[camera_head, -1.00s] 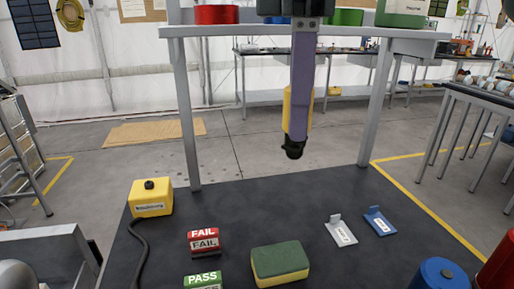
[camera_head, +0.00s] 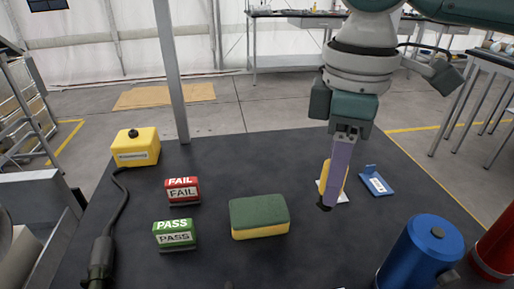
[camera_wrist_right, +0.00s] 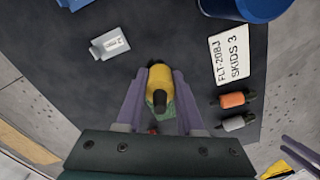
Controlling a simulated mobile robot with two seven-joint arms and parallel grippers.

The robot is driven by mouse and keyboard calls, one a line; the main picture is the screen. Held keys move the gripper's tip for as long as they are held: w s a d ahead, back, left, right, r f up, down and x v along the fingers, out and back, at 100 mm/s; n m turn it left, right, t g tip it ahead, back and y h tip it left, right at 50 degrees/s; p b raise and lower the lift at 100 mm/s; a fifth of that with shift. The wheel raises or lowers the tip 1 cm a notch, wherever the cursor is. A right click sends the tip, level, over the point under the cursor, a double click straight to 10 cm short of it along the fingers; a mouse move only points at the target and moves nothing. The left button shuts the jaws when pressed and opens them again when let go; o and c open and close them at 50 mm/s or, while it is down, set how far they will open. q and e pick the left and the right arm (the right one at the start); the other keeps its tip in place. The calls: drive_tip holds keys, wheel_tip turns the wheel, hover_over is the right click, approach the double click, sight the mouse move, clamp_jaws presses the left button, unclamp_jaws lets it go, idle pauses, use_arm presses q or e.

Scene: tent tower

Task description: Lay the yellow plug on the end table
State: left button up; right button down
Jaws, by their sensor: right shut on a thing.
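The yellow plug (camera_head: 325,176) has a black end pointing down. My right gripper (camera_head: 333,190) is shut on it, with purple fingers either side. In the right wrist view the plug (camera_wrist_right: 160,78) shows between the finger tips. The gripper hangs over the right part of a dark-topped table (camera_head: 215,270), in front of a white bracket. The gap between the plug and the tabletop is hard to judge. No other table in view is clearly the end table. My left gripper is not in view.
A green-and-yellow sponge (camera_head: 258,215), red FAIL block (camera_head: 182,190), green PASS block (camera_head: 174,234) and corded yellow box (camera_head: 136,147) stand left. A blue bracket (camera_head: 376,180) and blue canister (camera_head: 420,253) are right. The wrist view shows orange (camera_wrist_right: 236,100) and grey (camera_wrist_right: 237,121) plugs beside a label card (camera_wrist_right: 237,56).

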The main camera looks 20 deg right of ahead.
wheel_tip(320, 180, down, 4)
drive_tip(key=shift+f+b, duration=0.25)
drive_tip(key=shift+b, duration=0.15)
drive_tip(key=shift+f, duration=0.1)
drive_tip(key=shift+f, duration=0.15)
drive_tip(key=c, duration=0.5)
unclamp_jaws()
drive_tip(key=shift+c, duration=0.2)
wheel_tip(320, 180, up, 12)
drive_tip(key=shift+f+p, duration=0.1)
drive_tip(key=shift+p, duration=0.75)
drive_tip(key=shift+r, duration=0.25)
